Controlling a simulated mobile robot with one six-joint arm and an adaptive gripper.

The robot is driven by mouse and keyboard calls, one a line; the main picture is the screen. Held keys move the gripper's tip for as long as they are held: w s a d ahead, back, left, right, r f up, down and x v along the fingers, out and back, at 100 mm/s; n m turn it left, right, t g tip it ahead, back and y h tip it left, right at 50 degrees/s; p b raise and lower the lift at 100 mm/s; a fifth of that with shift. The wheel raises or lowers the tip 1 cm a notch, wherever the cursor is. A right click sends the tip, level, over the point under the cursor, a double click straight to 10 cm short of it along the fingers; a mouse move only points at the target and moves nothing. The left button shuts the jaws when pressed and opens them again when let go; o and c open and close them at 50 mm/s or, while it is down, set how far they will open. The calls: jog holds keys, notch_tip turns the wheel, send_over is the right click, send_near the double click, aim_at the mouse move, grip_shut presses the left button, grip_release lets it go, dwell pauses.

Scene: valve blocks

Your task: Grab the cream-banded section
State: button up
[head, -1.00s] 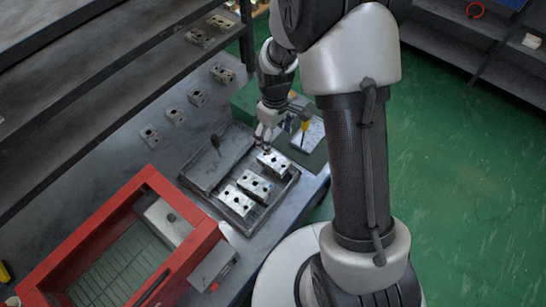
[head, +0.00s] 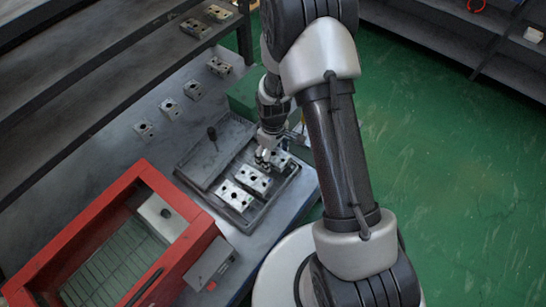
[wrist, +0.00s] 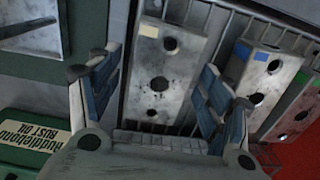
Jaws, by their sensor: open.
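The cream-banded section (wrist: 184,52) is a worn grey metal block with dark round holes and a cream patch at one end. It lies at the tray's end away from the red frame and shows partly in the head view (head: 281,158), behind my gripper (head: 264,161). In the wrist view my gripper (wrist: 157,88) is open, its blue-padded fingers on either side of the block's width. I cannot tell whether they touch it. A blue-marked block (wrist: 258,78) and a green-marked block (wrist: 292,108) lie beside it.
The blocks lie in a dark slatted tray (head: 257,217) on the bench. A red-framed bin (head: 70,237) stands at lower left. A green container labelled rust oil (wrist: 30,145) is near my gripper. Several small blocks line the bench's back.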

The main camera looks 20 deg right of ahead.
jog(key=shift+c, duration=0.3)
jog(key=c, duration=1.4)
